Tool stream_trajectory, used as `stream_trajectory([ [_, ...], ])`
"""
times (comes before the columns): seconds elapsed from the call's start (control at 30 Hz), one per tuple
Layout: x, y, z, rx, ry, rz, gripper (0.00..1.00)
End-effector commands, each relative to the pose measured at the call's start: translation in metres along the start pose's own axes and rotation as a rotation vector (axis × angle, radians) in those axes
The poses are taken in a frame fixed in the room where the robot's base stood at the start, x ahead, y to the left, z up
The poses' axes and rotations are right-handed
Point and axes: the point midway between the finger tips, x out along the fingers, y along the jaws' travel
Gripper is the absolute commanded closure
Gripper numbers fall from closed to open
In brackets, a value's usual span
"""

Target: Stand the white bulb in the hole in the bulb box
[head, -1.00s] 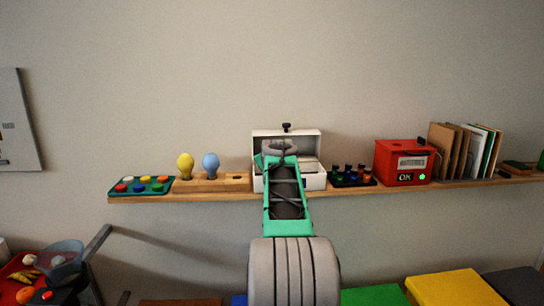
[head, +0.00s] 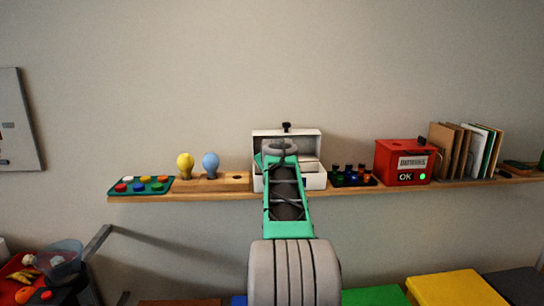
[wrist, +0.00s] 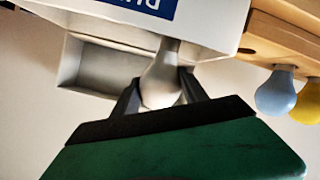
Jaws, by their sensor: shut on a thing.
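The white bulb (wrist: 162,82) is between the two dark fingers of my gripper (wrist: 160,78), which is shut on it. Its narrower end points up in the wrist view, towards the white box. My arm hides the bulb and the fingers in the head view. A wooden block (head: 224,186) on the shelf holds a yellow bulb (head: 185,164) and a blue bulb (head: 211,163). The block's right-hand hole (head: 237,178) is empty. The open white box (head: 314,182) stands right of the block, behind my gripper. Its label (wrist: 152,5) is only partly readable.
The shelf (head: 215,194) is narrow. A tray of coloured pieces (head: 143,186) lies at its left. A rack of small dark-topped items (head: 352,178), a red box (head: 403,165) and books (head: 466,150) stand right of the white box. The wall above is clear.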

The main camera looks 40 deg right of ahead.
Motion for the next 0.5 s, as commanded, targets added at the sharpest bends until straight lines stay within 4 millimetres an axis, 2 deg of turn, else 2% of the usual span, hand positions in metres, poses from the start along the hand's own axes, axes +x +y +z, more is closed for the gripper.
stream_trajectory([
  [0.5,0.0015,-0.0019,0.0036,0.000,0.000,0.000,0.72],
])
